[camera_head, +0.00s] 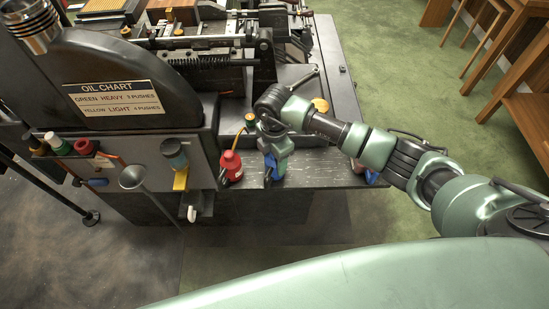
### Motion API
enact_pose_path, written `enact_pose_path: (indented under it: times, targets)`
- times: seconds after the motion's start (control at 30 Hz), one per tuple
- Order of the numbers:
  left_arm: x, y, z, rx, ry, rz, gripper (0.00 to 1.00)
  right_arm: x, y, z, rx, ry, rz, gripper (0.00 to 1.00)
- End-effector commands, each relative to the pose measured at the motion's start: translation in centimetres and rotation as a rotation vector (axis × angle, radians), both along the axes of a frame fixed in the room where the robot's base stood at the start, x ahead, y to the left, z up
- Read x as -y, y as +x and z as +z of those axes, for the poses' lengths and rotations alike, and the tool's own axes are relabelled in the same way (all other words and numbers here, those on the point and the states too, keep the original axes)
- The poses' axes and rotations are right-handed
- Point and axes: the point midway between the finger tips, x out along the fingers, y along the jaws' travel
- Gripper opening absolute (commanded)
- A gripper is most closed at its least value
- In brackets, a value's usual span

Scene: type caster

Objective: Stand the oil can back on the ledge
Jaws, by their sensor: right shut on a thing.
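My right gripper (275,150) reaches in from the right over the ledge (318,172), pointing down. It is shut on a blue oil can (276,174), mostly hidden by the fingers. The can looks roughly upright, low at the ledge's front edge; I cannot tell whether its base touches the ledge. A red oil can (231,168) with a yellow spout stands on the ledge just left of the gripper, apart from it. My left gripper is not in view.
A dark machine panel with an oil chart (113,98) rises at the left. A funnel (133,178) and a rack with several coloured-capped items (68,146) are on its front. A small red and blue item (371,177) sits at the ledge's right end, partly behind my arm.

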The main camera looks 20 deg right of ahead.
Motion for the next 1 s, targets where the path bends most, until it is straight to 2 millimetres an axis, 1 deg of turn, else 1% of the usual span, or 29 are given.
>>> enact_pose_path:
  times: [0.13, 0.17, 0.2, 0.23, 0.5, 0.6, 0.67, 0.77, 1.0]
  targets:
    - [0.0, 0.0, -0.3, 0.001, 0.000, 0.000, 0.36, 0.0, 0.0, -0.3, 0.001, 0.000, -0.001, 0.00]
    - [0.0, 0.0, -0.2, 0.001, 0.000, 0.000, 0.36, 0.0, 0.0, -0.3, 0.000, 0.000, -0.001, 0.60]
    - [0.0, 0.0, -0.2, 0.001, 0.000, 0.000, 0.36, 0.0, 0.0, -0.2, 0.000, 0.000, -0.001, 0.71]
    - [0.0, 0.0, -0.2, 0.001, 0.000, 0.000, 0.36, 0.0, 0.0, -0.2, 0.000, 0.000, -0.001, 0.77]
    - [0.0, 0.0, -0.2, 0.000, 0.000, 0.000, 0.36, 0.0, 0.0, -0.2, 0.000, 0.000, -0.001, 0.77]
    - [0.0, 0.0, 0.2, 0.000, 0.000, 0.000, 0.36, 0.0, 0.0, 0.3, 0.000, 0.000, -0.001, 0.77]
    - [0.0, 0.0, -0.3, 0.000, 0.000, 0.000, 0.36, 0.0, 0.1, 0.6, 0.002, 0.000, -0.001, 0.77]
    - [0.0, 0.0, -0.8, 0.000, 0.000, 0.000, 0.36, 0.1, 0.2, 2.1, 0.006, 0.001, -0.001, 0.77]
    - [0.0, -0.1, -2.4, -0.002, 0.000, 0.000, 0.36, 0.1, 0.2, 7.3, 0.006, 0.000, 0.000, 0.77]
